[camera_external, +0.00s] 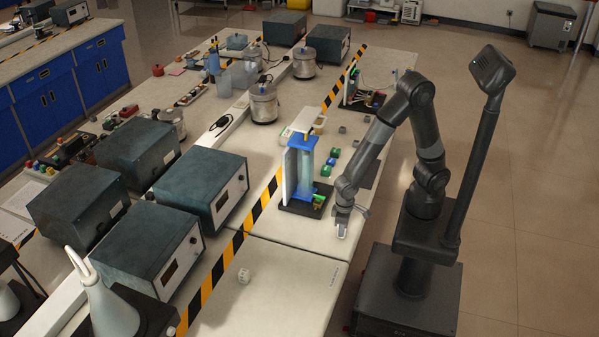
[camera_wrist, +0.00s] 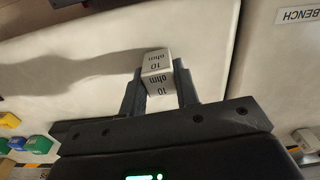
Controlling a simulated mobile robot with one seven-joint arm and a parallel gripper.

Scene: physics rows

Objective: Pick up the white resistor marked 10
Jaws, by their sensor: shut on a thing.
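The white resistor (camera_wrist: 157,68) is a small block with "10 ohm" printed on two of its faces. In the wrist view it sits between the two fingers of my gripper (camera_wrist: 158,85), which is shut on it. In the external view my gripper (camera_external: 343,222) points down over the right edge of the white bench, near its front half. The resistor is too small there to make out clearly, and I cannot tell how far it is above the bench.
A black-based stand with a blue-topped column (camera_external: 303,165) is just left of my gripper. Green and blue blocks (camera_external: 326,170) lie behind it. Large dark boxes (camera_external: 200,187) stand left beyond the striped tape (camera_external: 236,243).

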